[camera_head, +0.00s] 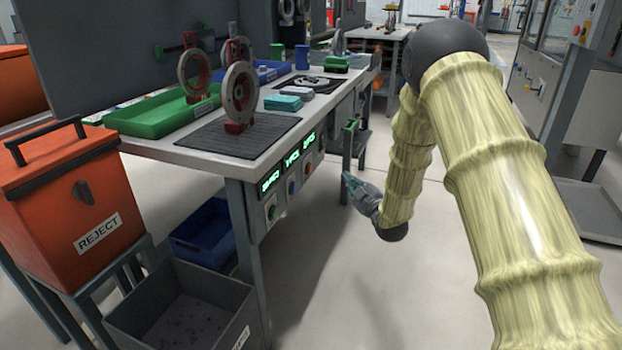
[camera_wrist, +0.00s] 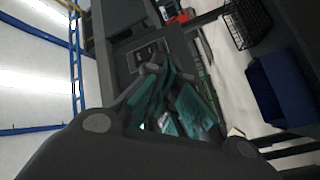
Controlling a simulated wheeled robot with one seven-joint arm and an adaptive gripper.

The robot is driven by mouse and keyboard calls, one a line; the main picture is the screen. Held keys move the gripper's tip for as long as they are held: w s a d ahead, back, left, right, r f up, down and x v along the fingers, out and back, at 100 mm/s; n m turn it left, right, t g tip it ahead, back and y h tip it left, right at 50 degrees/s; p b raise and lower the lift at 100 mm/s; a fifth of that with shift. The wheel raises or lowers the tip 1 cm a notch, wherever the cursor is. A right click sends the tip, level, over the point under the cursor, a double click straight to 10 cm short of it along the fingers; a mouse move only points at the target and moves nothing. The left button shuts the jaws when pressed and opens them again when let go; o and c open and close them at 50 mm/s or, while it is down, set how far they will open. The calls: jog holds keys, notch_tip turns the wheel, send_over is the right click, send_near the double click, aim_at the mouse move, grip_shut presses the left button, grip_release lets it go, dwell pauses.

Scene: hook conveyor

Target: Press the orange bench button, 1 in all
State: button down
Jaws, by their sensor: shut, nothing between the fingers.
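The bench's front panel (camera_head: 282,192) carries a row of buttons under glowing green displays. The orange button (camera_head: 308,169) is at its far right end, with a blue button (camera_head: 292,188) and a green button (camera_head: 272,212) to its left. My gripper (camera_head: 346,177) is shut and empty. It hangs to the right of the panel, with its tip towards the bench and apart from the orange button in the picture. In the wrist view the shut fingers (camera_wrist: 172,100) fill the middle. I cannot make out the orange button there.
The bench top (camera_head: 205,160) holds a green tray (camera_head: 160,125), ring-shaped parts on stands and small boxes. An orange REJECT bin (camera_head: 75,215), a grey crate (camera_head: 150,325) and a blue bin (camera_head: 205,245) stand at the lower left. The floor (camera_head: 330,270) beside the bench is clear.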

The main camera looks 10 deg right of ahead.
aim_at(310, 169)
jog(key=shift+r, duration=0.1)
jog(key=shift+w, duration=0.1)
jog(key=w+a+b, duration=0.1)
jog(key=w+a, duration=0.3)
jog(key=a, duration=0.3)
jog(key=shift+w+a, duration=0.15)
jog(key=shift+w, duration=0.25)
jog(key=shift+w+a, duration=0.1)
jog(key=shift+a, duration=0.05)
dwell(1.5)
jog(key=shift+w+a, duration=0.15)
jog(key=shift+a, duration=0.05)
jog(key=shift+w+a, duration=0.25)
jog(key=shift+a, duration=0.15)
dwell(1.0)
jog(key=shift+s+d, duration=0.1)
jog(key=shift+d, duration=0.05)
dwell(0.3)
jog(key=shift+s+d+p, duration=0.35)
jog(key=shift+s+d, duration=0.05)
jog(key=shift+d, duration=0.15)
jog(key=shift+d, duration=0.1)
